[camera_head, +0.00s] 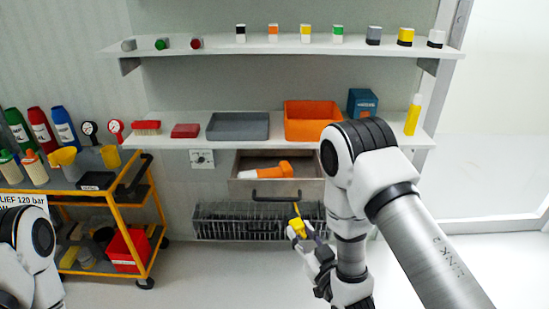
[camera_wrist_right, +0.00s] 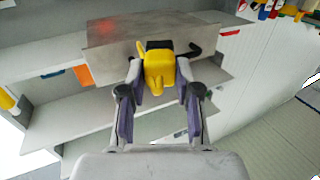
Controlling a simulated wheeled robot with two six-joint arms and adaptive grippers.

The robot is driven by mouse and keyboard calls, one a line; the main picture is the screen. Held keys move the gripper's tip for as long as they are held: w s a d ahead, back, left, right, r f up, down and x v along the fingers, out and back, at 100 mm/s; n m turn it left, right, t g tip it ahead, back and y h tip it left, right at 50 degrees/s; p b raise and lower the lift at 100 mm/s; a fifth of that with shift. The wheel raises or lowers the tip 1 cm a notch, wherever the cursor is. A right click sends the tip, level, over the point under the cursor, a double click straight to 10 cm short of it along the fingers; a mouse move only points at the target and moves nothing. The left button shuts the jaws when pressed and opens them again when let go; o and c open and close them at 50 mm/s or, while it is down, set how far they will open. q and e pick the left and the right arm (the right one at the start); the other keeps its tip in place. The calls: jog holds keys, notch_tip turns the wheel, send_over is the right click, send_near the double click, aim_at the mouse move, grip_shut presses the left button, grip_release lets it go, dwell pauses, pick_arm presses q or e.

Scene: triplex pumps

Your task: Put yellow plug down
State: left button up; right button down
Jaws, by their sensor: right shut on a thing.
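My right gripper (camera_head: 308,240) is shut on a yellow plug (camera_head: 297,228) with a dark part. It holds the plug in the air in front of and below the open drawer (camera_head: 310,188), as the head view shows. In the right wrist view the yellow plug (camera_wrist_right: 158,80) sits between the two fingertips, its black part toward the drawer's front panel (camera_wrist_right: 108,52). I cannot tell whether the plug touches the panel. The left gripper is out of view; only part of my left arm shows at the lower left.
An orange tool (camera_head: 270,171) lies in the drawer. Above it, a shelf holds a grey tray (camera_head: 238,137), an orange bin (camera_head: 312,140) and a blue box (camera_head: 362,102). The top shelf (camera_head: 270,48) carries several small coloured parts. A yellow cart (camera_head: 110,205) stands left. A wire rack (camera_head: 225,222) is below.

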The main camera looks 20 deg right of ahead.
notch_tip(320, 180, up, 11)
jog(key=s+d+p, duration=0.1)
jog(key=d+p, duration=0.1)
jog(key=p, duration=0.4)
send_near(282, 166)
jog(key=w+a+r, duration=0.2)
jog(key=w+r, duration=0.3)
jog(key=w, duration=0.2)
jog(key=shift+w+f+h+b, duration=0.2)
jog(key=shift+f+b, duration=0.1)
jog(key=shift+f, duration=0.2)
jog(key=shift+w+f+h+b, duration=0.2)
jog(key=shift+w+f+b, duration=0.05)
jog(key=shift+f, duration=0.25)
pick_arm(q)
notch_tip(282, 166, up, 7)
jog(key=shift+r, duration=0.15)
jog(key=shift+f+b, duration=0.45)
pick_arm(e)
jog(key=shift+a+f, duration=0.1)
jog(key=shift+f, duration=0.5)
jog(key=c, duration=0.8)
grip_release()
jog(key=shift+s, duration=0.1)
